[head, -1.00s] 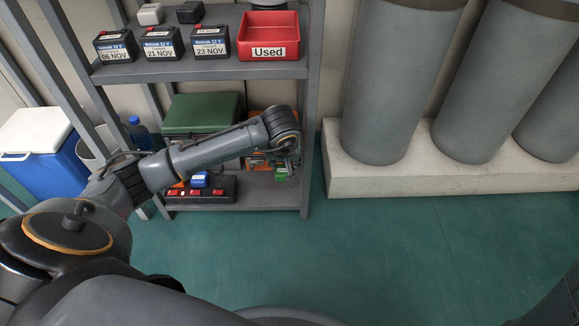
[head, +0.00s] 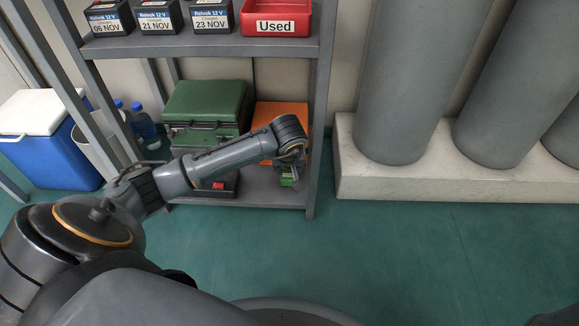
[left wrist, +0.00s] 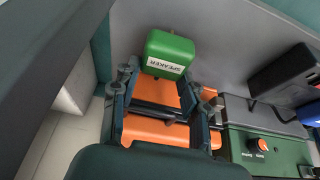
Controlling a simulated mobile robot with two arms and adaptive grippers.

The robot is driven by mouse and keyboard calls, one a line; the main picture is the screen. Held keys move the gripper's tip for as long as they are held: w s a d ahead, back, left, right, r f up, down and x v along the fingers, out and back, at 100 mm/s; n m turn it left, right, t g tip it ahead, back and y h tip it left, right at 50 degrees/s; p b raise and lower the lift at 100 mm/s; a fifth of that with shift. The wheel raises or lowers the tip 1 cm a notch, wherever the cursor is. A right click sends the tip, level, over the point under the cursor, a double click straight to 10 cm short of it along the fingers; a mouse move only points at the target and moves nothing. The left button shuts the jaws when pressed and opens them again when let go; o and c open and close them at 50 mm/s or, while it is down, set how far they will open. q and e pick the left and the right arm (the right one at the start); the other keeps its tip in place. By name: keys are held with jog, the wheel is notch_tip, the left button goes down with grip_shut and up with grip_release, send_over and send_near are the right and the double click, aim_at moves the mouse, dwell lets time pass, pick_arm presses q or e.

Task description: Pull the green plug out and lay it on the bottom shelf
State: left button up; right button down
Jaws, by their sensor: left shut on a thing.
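The green plug (head: 288,181), labelled SPEAKER in the left wrist view (left wrist: 170,52), is at the tips of my left gripper (head: 289,166). In the left wrist view my gripper (left wrist: 165,90) has a finger on either side and is shut on the plug. The plug is over the right part of the bottom shelf (head: 262,194), clear of the power strip. I cannot tell whether it touches the shelf. The black power strip (head: 228,188) with a red switch is mostly hidden behind my left arm; part of it shows in the left wrist view (left wrist: 285,75).
A green case (head: 208,103) and an orange case (head: 283,115) stand behind on the bottom shelf. The shelf's right post (head: 319,120) is close to my gripper. Above are batteries (head: 158,16) and a red Used bin (head: 276,18). Grey cylinders (head: 415,90) stand to the right.

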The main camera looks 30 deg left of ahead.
pick_arm(q)
jog(key=shift+f, duration=0.35)
dwell(0.6)
jog(key=o, duration=1.4)
jog(key=shift+s+r, duration=0.1)
jog(key=shift+r, duration=0.3)
jog(key=v, duration=0.6)
jog(key=shift+s+d+r, duration=0.15)
jog(key=shift+s+r, duration=0.05)
jog(key=shift+r, duration=0.1)
